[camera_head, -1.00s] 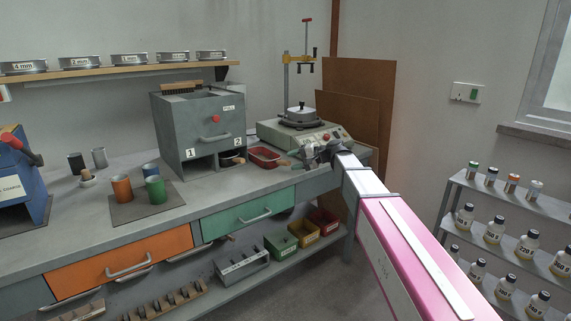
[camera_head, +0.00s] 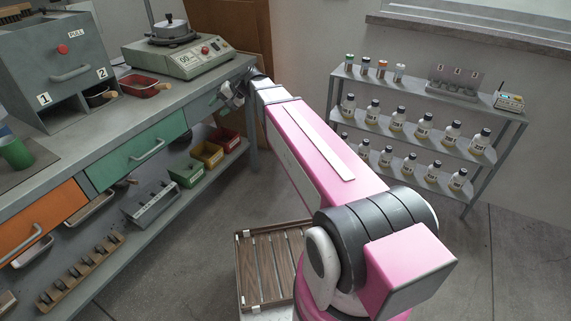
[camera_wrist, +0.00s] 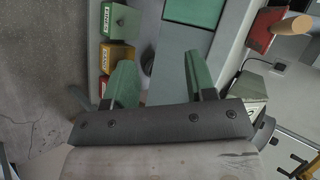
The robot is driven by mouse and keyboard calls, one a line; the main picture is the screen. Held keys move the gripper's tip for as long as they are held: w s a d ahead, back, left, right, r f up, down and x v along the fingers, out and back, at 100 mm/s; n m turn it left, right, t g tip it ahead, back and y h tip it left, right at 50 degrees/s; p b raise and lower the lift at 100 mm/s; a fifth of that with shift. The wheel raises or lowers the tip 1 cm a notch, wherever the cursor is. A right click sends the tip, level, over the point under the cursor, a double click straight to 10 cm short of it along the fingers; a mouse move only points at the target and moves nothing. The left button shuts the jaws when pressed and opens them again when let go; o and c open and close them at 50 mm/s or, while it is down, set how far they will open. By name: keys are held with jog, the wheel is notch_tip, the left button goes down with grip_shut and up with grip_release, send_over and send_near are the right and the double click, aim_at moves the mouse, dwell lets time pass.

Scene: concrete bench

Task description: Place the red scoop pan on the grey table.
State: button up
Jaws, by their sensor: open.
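The red scoop pan (camera_head: 145,85) lies on the grey bench top (camera_head: 88,124), between the grey box and the balance-like machine. Its short wooden handle points right. In the wrist view the red pan (camera_wrist: 262,33) shows at the upper right, apart from my fingers. My gripper (camera_head: 232,95) is at the bench's front edge, right of the pan, partly hidden by my arm. In the wrist view my gripper (camera_wrist: 163,78) is open, with nothing between its green fingers. No separate grey table can be told apart from the bench.
The grey box (camera_head: 58,72) stands left of the pan, the machine (camera_head: 180,55) behind it. Below are a green drawer (camera_head: 137,153) and small coloured bins (camera_head: 207,154). A bottle shelf (camera_head: 425,130) stands right. A slatted wooden crate (camera_head: 268,268) is near my base.

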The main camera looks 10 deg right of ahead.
jog(key=s+d+f+h, duration=0.5)
jog(key=s+d+f, duration=0.4)
jog(key=d, duration=0.3)
jog(key=s+d+f+n+g+h, duration=0.1)
jog(key=s+d+f+h, duration=0.4)
jog(key=s+d+f, duration=0.5)
jog(key=shift+d+f, duration=0.45)
jog(key=shift+d, duration=0.55)
jog(key=shift+s, duration=0.1)
